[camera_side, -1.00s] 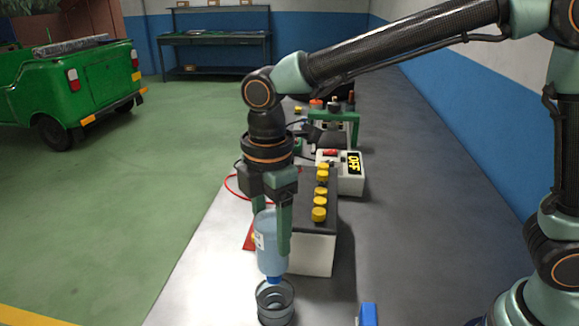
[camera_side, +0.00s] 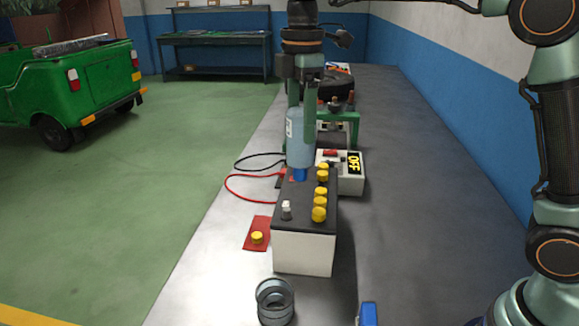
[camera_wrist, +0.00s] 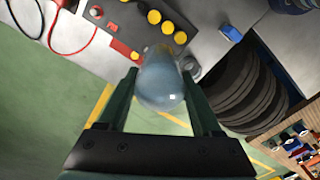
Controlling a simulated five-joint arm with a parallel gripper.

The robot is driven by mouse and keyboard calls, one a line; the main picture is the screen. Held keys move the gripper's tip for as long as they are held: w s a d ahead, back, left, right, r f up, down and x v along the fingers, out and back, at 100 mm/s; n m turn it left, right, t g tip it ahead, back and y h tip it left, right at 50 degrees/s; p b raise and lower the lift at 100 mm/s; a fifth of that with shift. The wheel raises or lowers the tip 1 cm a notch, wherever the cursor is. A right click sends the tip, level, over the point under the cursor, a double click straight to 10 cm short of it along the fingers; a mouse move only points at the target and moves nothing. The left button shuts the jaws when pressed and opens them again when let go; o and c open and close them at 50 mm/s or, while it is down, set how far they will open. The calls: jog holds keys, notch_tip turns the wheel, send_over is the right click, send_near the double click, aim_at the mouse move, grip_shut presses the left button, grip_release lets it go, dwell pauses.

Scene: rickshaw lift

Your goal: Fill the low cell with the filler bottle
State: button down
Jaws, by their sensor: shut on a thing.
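My gripper (camera_side: 301,130) is shut on the filler bottle (camera_side: 299,142), a pale blue see-through bottle. It hangs upright with its blue tip down, over the far part of the battery (camera_side: 304,250); I cannot tell if the tip touches. The battery has a white body, a black top and a row of several yellow caps (camera_side: 320,198). A small whitish fitting (camera_side: 286,210), perhaps the uncapped low cell, stands at its near left. A loose yellow cap (camera_side: 257,237) lies on a red mat (camera_side: 262,222). In the wrist view the bottle (camera_wrist: 161,82) sits between my fingers.
An empty grey ring holder (camera_side: 275,303) stands at the front, with a blue object (camera_side: 368,314) to its right. A charger reading OFF (camera_side: 352,182) is right of the battery; a red lead (camera_side: 240,195) curves left of it. Bench space at right is clear.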

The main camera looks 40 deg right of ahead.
jog(key=w+d+m, duration=0.2)
jog(key=w+d, duration=0.1)
jog(key=d, duration=0.6)
jog(key=shift+n, duration=0.3)
jog(key=shift+s+a+f, duration=0.1)
jog(key=shift+f, duration=1.05)
jog(key=shift+a+f, duration=0.1)
jog(key=shift+f, duration=1)
jog(key=shift+f, duration=1.7)
dwell(2.8)
